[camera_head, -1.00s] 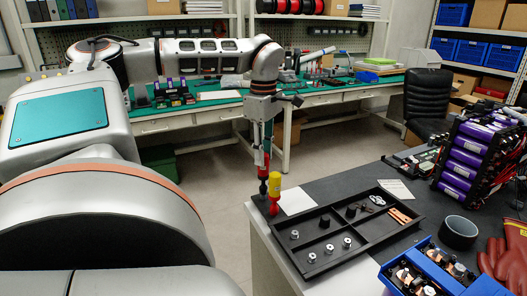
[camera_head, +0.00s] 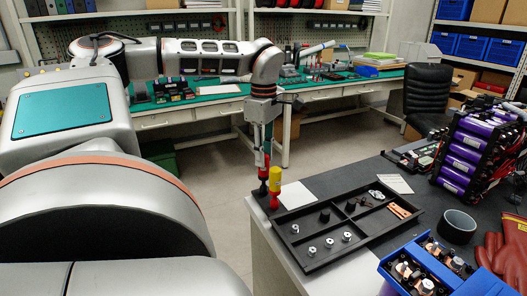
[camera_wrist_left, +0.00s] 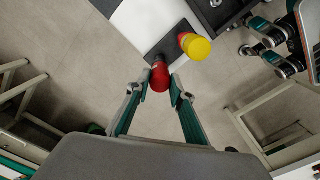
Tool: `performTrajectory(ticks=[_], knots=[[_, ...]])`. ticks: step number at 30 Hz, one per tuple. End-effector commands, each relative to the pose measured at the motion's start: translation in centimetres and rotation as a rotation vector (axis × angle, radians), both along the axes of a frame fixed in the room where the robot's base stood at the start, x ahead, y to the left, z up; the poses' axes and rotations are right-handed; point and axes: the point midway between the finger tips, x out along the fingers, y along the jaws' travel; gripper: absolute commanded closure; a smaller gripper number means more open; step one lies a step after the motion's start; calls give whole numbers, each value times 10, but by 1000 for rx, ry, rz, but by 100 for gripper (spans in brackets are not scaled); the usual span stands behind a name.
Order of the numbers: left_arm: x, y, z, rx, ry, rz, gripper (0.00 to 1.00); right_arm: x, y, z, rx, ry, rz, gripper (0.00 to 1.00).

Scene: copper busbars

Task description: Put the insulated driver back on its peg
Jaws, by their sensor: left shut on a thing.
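My left gripper (camera_head: 263,164) points down over the near-left corner of the dark bench, its fingers shut on the insulated driver's red handle (camera_wrist_left: 160,75). In the head view the red handle shows just below the fingers, with a dark part under it. A second tool with a yellow top (camera_head: 275,175) and red lower part stands upright right beside it; its yellow top (camera_wrist_left: 197,47) also shows in the left wrist view. A dark plate (camera_wrist_left: 163,45) lies by both. The peg is not clearly visible, and I cannot tell whether the driver touches it. My right gripper is out of view.
A black compartment tray (camera_head: 318,265) with small metal parts lies right of the tools. A blue bin (camera_head: 400,287), dark ring (camera_head: 458,226), red gloves (camera_head: 490,256) and purple battery stack (camera_head: 470,157) stand farther right. Floor is open left of the bench.

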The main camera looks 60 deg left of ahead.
Motion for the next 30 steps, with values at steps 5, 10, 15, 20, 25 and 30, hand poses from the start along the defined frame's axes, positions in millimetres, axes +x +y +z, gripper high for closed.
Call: performTrajectory(ticks=[5,10,15,20,25,30], knots=[[0,0,-2,1,0,0,100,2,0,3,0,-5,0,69],[0,0,-3,1,0,0,100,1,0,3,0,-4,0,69],[0,0,-3,1,-1,0,59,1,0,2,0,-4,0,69],[0,0,-3,0,0,0,59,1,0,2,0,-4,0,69],[0,0,0,1,1,1,59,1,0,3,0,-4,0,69],[-1,1,15,2,0,2,59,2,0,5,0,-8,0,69]])
